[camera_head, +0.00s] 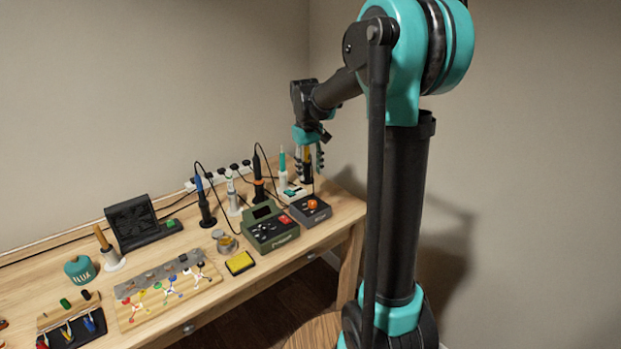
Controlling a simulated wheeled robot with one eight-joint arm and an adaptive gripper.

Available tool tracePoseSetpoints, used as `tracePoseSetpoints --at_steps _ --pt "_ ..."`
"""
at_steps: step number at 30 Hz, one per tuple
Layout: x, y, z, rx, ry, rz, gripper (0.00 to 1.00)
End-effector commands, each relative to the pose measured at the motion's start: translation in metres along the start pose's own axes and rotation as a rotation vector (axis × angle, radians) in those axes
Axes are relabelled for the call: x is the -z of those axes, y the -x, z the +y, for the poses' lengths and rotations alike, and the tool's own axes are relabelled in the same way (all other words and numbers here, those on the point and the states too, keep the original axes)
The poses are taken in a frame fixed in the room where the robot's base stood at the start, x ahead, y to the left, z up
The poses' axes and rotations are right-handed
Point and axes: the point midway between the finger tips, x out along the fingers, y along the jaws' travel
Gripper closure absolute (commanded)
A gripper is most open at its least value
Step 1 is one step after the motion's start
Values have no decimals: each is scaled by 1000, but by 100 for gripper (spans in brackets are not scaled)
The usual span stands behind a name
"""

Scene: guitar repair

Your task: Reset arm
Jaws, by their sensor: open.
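My arm reaches from the right of the view over to the right end of the wooden workbench (182,262). My gripper (309,166) points down there, with its fingers apart. An upright tool with an orange handle and dark lower part (306,172) stands between or just behind the fingers. I cannot tell whether they touch it. A teal-and-white upright tool (283,170) stands just left of the gripper.
More upright irons stand left, including a blue-tipped one (205,203). A green soldering station (270,226), a grey box with an orange knob (311,209), a yellow sponge (240,262) and a black fan unit (135,222) crowd the bench. The wall is close behind.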

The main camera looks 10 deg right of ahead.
Motion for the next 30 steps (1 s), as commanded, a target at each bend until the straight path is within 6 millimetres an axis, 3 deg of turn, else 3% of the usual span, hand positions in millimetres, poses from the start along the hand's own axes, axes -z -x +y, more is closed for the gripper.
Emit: tracePoseSetpoints --at_steps 10,14,17,30 --pt "-1 1 0 0 -1 1 54" --pt "-17 -5 -1 -1 -20 21 54" --pt "-45 -17 -3 -1 -58 60 54" --pt "-214 -105 -36 -1 -279 292 54"
